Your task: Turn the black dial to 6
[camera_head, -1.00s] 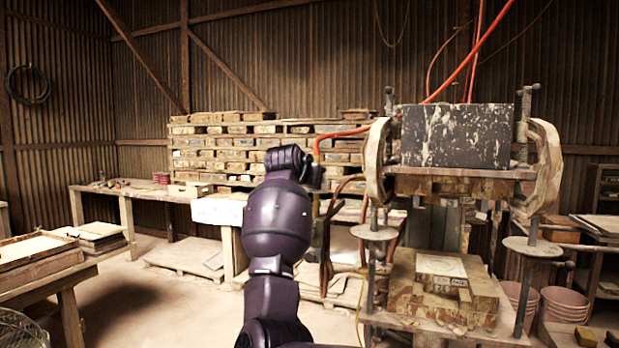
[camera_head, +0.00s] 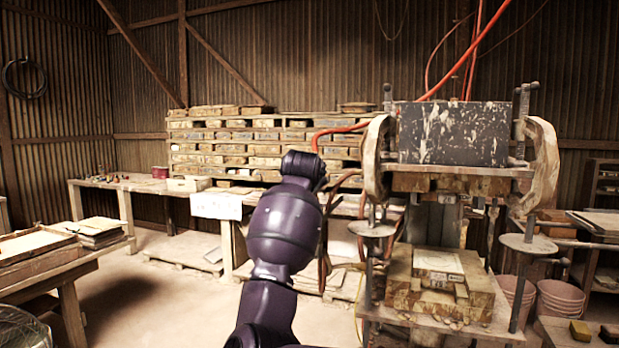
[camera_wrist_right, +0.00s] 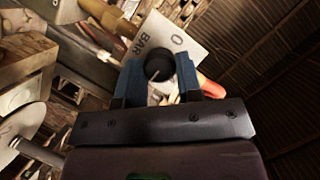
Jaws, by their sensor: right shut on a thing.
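The black dial (camera_wrist_right: 159,65) is a small round knob in the right wrist view, with a short pale mark on its face. It sits at a pale plate (camera_wrist_right: 180,38) that shows a "0" and the letters "BAR". No 6 can be read. My right gripper (camera_wrist_right: 160,75) has its blue fingers on either side of the dial and is shut on it. In the head view one of my dark arms (camera_head: 282,232) reaches up in the middle, and neither its fingers nor the dial can be made out there. My left gripper is not in view.
The press (camera_head: 452,135), with a stained dark block and red hoses, stands right of my arm. A tile stack (camera_head: 440,280) sits on its lower bed. A bench (camera_head: 125,190) and stacked pallets stand behind. Open floor (camera_head: 150,300) lies to the left.

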